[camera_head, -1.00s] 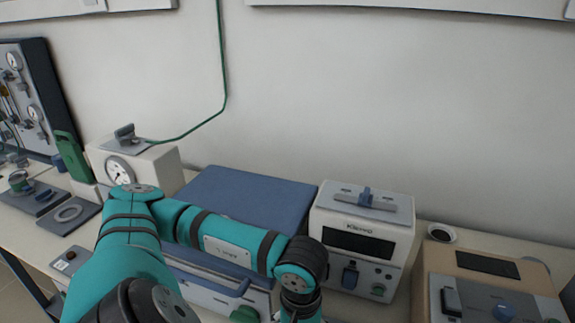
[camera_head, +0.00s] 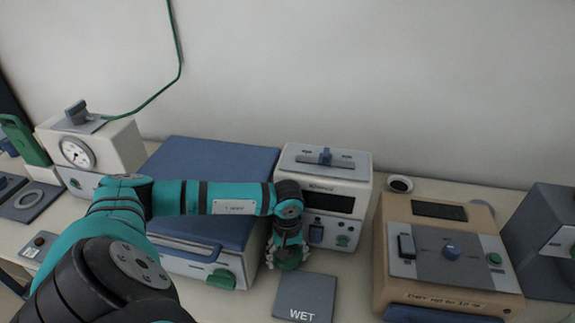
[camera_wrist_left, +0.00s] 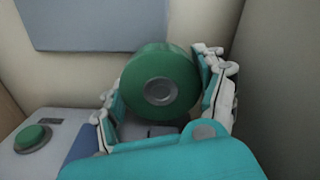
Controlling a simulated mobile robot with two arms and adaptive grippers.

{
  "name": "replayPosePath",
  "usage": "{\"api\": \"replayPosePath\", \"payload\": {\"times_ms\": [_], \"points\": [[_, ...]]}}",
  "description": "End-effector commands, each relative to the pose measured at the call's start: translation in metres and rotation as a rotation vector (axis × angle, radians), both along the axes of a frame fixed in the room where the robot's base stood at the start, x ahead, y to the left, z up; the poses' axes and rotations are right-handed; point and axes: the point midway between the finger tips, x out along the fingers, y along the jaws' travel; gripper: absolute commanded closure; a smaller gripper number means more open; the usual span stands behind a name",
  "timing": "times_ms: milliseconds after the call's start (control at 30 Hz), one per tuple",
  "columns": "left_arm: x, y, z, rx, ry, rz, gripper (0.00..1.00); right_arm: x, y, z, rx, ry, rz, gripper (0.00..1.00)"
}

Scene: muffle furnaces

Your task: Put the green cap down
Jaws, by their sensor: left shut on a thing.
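The green cap (camera_wrist_left: 160,82) is a thick round disc with a grey centre, held between the fingers of my left gripper (camera_wrist_left: 168,100) in the left wrist view. In the head view my left gripper (camera_head: 287,256) points down in front of the white Kiewa-type box, with the green cap (camera_head: 289,264) partly showing at its tips. I cannot tell the exact height of the cap over the bench. My right gripper is not in view.
A tan box with a blue knob (camera_head: 430,215) stands to the right. A small round dark-centred cup (camera_head: 399,184) sits at the back.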

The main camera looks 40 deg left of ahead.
Motion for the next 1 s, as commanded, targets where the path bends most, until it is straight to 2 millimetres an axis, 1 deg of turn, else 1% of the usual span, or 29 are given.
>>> {"api": "replayPosePath", "payload": {"times_ms": [267,367,400,467,700,800,833,933,1000], "points": [[0.002,0.001,-0.002,0.000,-0.002,0.000,0.52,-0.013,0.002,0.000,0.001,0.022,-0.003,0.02],[0.002,0.001,-0.005,0.000,-0.002,0.000,0.52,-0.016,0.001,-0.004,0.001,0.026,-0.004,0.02],[0.002,0.001,-0.004,-0.001,-0.001,0.000,0.25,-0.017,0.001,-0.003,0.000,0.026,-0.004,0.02],[0.002,0.001,-0.004,-0.001,-0.001,0.000,0.17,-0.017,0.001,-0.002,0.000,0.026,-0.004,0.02],[0.002,0.001,-0.004,-0.001,-0.001,0.000,0.17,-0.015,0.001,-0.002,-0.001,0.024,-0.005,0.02],[0.002,0.001,0.000,-0.001,-0.001,0.000,0.17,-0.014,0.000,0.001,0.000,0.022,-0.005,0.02],[0.002,0.001,0.000,0.000,-0.002,0.000,0.17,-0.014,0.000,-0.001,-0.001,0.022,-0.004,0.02],[0.003,0.002,0.012,0.000,-0.006,0.000,0.17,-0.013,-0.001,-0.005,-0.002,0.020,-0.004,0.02],[0.003,0.002,0.025,0.001,-0.007,-0.001,0.17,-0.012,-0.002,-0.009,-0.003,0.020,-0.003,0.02]]}}
